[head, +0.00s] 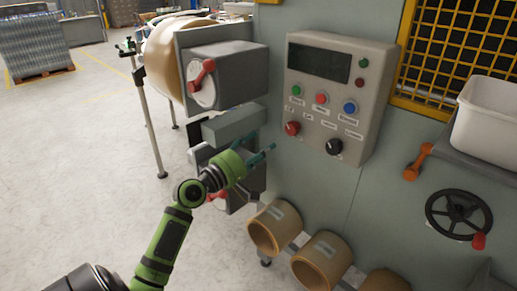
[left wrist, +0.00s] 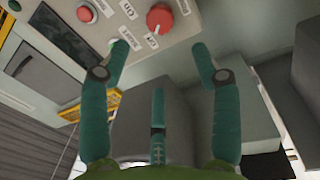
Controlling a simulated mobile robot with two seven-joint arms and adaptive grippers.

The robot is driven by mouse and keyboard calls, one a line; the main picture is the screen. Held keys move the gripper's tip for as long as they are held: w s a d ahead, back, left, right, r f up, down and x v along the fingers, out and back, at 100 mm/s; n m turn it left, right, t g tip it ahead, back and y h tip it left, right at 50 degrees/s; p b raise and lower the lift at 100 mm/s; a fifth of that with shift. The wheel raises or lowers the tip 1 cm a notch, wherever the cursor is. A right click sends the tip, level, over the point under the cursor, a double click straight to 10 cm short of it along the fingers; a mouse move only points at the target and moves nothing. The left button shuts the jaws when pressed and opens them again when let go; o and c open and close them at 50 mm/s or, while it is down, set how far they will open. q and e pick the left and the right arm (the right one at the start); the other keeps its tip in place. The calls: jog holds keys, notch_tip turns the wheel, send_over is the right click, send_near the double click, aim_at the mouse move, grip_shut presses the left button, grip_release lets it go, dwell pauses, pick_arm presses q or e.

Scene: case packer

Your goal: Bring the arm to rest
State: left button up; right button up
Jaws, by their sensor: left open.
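My left arm (head: 166,245) is green and black and reaches up from the lower left in the head view. Its left gripper (head: 268,160) has teal fingers spread open, beside the grey machine front and below and left of the control panel (head: 308,122). In the left wrist view the fingers of the left gripper (left wrist: 160,58) are apart with nothing between them. The panel's red knob (left wrist: 160,17) shows beyond the fingertips. My right gripper is in neither view.
Grey boxes with red handles (head: 203,80) stick out behind the left gripper. Brown rolls (head: 275,228) sit low on the machine. A black handwheel (head: 458,214) and a white bin (head: 488,120) are at the right. Open floor (head: 85,165) lies left of my arm.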

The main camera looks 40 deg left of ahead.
pick_arm(q)
jog(key=shift+f, duration=0.1)
dwell(0.3)
notch_tip(320, 180, down, 23)
jog(key=m+g+y, duration=0.2)
jog(key=g, duration=0.3)
jog(key=s+d+f+m+g, duration=0.2)
jog(key=s+f, duration=0.2)
jog(key=f, duration=0.5)
jog(key=s+d+f+m+g, duration=0.1)
jog(key=s+d+f+g, duration=0.2)
jog(key=f, duration=0.6)
jog(key=s+d+f+m+g, duration=0.2)
jog(key=s+d+f+m, duration=0.2)
jog(key=s+f, duration=0.3)
jog(key=s+d+f+m+g, duration=0.3)
jog(key=s+d+f+m, duration=0.2)
jog(key=s, duration=1.3)
jog(key=s+d+f+m+g, duration=0.3)
jog(key=s+d+f+m, duration=0.1)
jog(key=s+f, duration=0.6)
jog(key=s+d, duration=0.1)
jog(key=s, duration=0.2)
jog(key=shift+d+f+m, duration=0.15)
jog(key=shift+f+m, duration=0.15)
jog(key=shift+f, duration=0.05)
jog(key=shift+s, duration=0.1)
